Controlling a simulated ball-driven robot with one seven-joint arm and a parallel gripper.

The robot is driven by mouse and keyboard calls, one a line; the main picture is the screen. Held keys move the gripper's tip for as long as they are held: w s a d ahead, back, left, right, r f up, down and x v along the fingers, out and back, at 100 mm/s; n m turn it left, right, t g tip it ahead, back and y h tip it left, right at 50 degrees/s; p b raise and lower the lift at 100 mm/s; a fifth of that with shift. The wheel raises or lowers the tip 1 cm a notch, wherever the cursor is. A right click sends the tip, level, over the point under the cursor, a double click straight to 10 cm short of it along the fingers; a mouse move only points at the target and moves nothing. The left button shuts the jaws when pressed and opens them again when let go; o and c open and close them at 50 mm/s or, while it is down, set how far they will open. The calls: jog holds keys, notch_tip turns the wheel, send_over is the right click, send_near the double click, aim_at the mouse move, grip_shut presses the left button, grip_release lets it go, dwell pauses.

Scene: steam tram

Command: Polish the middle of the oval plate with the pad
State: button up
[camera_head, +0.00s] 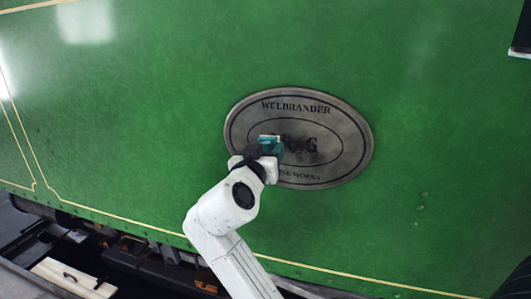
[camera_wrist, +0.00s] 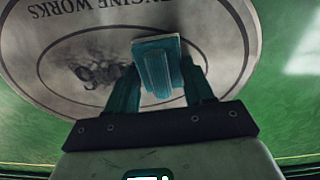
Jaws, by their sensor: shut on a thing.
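The oval plate (camera_head: 351,139) is a grey metal plate with dark lettering, fixed to the green side of the tram. In the wrist view the plate (camera_wrist: 62,62) shows upside down, with a dark smudged patch over its middle. My gripper (camera_head: 270,147) is in front of the plate, left of its middle. It is shut on the pad (camera_wrist: 158,68), a teal block with a pale edge at its far end. The pad (camera_head: 269,138) covers part of the middle lettering. I cannot tell whether the pad touches the plate.
The green panel (camera_head: 160,110) around the plate is flat and clear, with thin cream lines near its edges. Dark running gear and a pale board (camera_head: 75,276) lie low at the left. A dark object (camera_head: 521,30) stands at the top right.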

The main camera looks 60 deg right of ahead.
aim_at(330, 151)
jog(key=shift+d, duration=0.2)
jog(key=shift+s+d, duration=0.3)
jog(key=shift+s, duration=2.05)
jog(key=shift+s+d, duration=0.35)
jog(key=shift+s, duration=2)
jog(key=shift+s+d, duration=0.3)
jog(key=shift+s, duration=2.05)
jog(key=w+b, duration=0.1)
jog(key=w, duration=0.3)
jog(key=w+a+b, duration=0.1)
jog(key=w, duration=0.4)
jog(key=w+a+b, duration=0.1)
jog(key=w, duration=0.4)
jog(key=shift+w+b, duration=0.1)
jog(key=shift+b, duration=0.25)
jog(key=shift+r, duration=0.2)
jog(key=shift+s+d+p, duration=0.25)
jog(key=shift+s+d, duration=0.1)
jog(key=shift+s, duration=2)
jog(key=shift+s+d+p, duration=0.2)
jog(key=shift+s+d, duration=0.15)
jog(key=shift+s, duration=2)
jog(key=shift+s+d+p, duration=0.25)
jog(key=shift+s+d, duration=0.1)
jog(key=shift+s, duration=2)
